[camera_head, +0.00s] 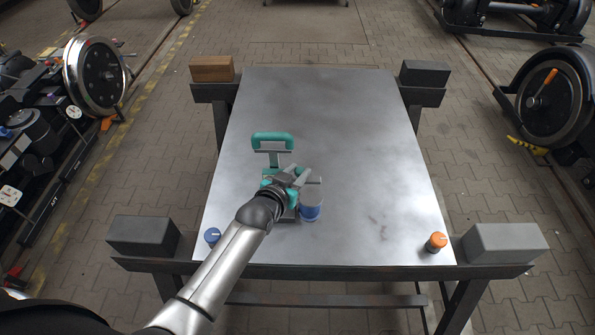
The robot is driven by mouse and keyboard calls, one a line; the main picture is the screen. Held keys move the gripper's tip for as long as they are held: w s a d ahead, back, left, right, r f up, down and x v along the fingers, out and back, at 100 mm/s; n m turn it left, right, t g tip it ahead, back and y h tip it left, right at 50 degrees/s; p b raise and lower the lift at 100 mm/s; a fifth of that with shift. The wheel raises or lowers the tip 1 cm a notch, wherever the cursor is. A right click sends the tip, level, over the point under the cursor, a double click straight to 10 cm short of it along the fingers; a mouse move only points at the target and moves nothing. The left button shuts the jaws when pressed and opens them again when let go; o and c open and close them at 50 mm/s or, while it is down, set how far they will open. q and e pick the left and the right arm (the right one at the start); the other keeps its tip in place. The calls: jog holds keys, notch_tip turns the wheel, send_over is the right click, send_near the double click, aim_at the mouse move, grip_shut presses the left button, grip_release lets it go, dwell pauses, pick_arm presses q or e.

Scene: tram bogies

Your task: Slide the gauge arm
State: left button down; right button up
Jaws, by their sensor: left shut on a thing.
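A gauge with teal parts stands on the metal table (350,120), left of its middle. Its teal loop handle (272,136) is at the far end, above a grey crosspiece. More teal shows around my left gripper (290,178), which is shut on a part of the gauge. The gripper and wrist hide most of that part, so I cannot tell exactly where the fingers grip. A grey and blue cylinder (311,203) stands just right of the gripper; I cannot tell whether it touches the gauge. My right gripper is out of view.
A blue knob (212,236) is at the near left corner and an orange one (436,242) at the near right. Blocks sit on the table's corner beams, one brown (212,69). Wheelsets flank the table.

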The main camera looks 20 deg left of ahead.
pick_arm(q)
jog(key=shift+r+p, duration=0.45)
jog(key=shift+r, duration=0.4)
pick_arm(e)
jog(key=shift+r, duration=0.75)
pick_arm(q)
jog(key=c, duration=0.9)
grip_release()
jog(key=shift+o, duration=0.2)
jog(key=shift+s, duration=0.35)
jog(key=p+v, duration=0.1)
jog(key=v, duration=1.3)
jog(key=shift+s+r, duration=0.2)
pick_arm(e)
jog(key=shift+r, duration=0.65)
pick_arm(q)
jog(key=shift+a+f, duration=0.1)
jog(key=shift+a, duration=0.05)
